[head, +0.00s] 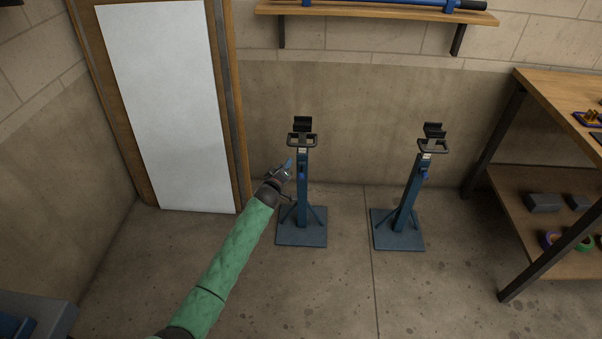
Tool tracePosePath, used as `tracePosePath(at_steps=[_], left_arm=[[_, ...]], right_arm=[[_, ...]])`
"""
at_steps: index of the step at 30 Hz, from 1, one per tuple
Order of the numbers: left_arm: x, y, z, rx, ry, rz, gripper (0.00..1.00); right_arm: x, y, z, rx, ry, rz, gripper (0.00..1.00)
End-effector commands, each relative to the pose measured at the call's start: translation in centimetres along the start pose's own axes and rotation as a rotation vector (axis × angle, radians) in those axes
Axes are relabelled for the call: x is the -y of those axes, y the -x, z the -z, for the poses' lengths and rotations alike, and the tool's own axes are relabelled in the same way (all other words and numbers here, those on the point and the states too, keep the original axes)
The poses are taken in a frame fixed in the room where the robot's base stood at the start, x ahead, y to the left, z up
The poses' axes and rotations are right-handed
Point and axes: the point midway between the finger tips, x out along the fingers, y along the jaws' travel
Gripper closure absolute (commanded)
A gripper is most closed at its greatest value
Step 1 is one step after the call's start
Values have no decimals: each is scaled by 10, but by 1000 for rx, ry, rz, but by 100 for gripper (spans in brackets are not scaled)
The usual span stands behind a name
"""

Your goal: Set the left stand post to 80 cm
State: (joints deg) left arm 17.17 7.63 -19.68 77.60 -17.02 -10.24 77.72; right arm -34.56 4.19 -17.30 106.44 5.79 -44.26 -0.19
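The left stand (303,190) is a blue post on a square blue base plate, with a black cradle (302,126) on top. The right stand (407,200) looks alike and stands apart from it. My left gripper (288,165) is at the left side of the left stand's post, below the cradle. A small blue part shows at its tip. The fingers are too small to tell whether they are open or shut, or whether they touch the post. Any height marks are too small to read. My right gripper is not in view.
A wooden workbench (560,95) with a lower shelf (545,235) stands at the right. A wall shelf (380,14) carries a blue tube (400,3) above the stands. A white panel (165,100) in a wooden frame is at the left. The floor in front is clear.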

Motion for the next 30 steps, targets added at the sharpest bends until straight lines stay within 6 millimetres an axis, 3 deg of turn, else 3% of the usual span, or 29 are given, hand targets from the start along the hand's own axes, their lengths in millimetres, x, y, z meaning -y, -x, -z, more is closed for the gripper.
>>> tracePosePath(at_steps=[7, 12, 20, 30], left_arm=[[-40, 6, 3, 7, 396, -275, 64], [-54, 11, 5, 43, 587, -354, 64], [-58, 3, 6, 56, 663, -354, 64], [-74, -42, 9, 56, 662, -353, 64]], right_arm=[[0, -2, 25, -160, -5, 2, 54], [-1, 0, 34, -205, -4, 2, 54], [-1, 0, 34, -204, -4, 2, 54], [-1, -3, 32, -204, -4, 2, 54]])
